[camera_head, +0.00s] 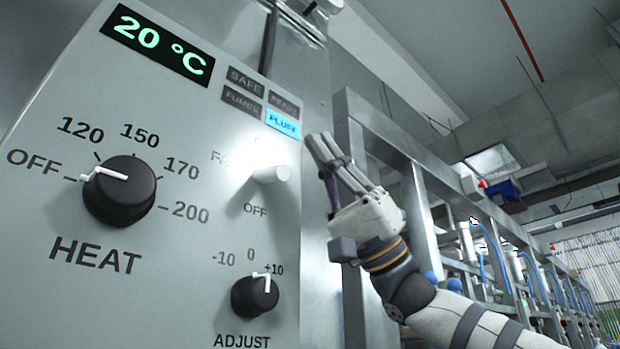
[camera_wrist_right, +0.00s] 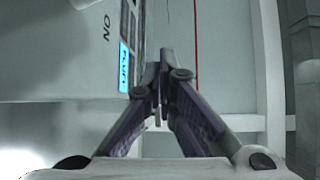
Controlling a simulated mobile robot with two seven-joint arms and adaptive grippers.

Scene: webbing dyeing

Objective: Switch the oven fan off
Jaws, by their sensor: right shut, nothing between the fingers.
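The fan switch (camera_head: 270,174) is a pale lever on the grey oven panel (camera_head: 190,235). OFF is printed below it, and the label above is washed out by glare. It sticks out from the panel; I cannot tell its position for sure. In the right wrist view, a pale piece, likely this lever (camera_wrist_right: 83,3), is cut by the top edge near the word ON. My right gripper (camera_head: 318,146) is shut and empty, right of and above the switch, apart from it, by the panel's right edge. Its fingertips (camera_wrist_right: 163,62) meet in the wrist view. My left gripper is not in view.
The HEAT knob (camera_head: 120,191) points to OFF, and the ADJUST knob (camera_head: 255,296) sits lower right. The display (camera_head: 157,43) reads 20 °C. One indicator (camera_head: 282,123) glows blue above the switch. A metal frame (camera_head: 365,140) stands behind my right arm.

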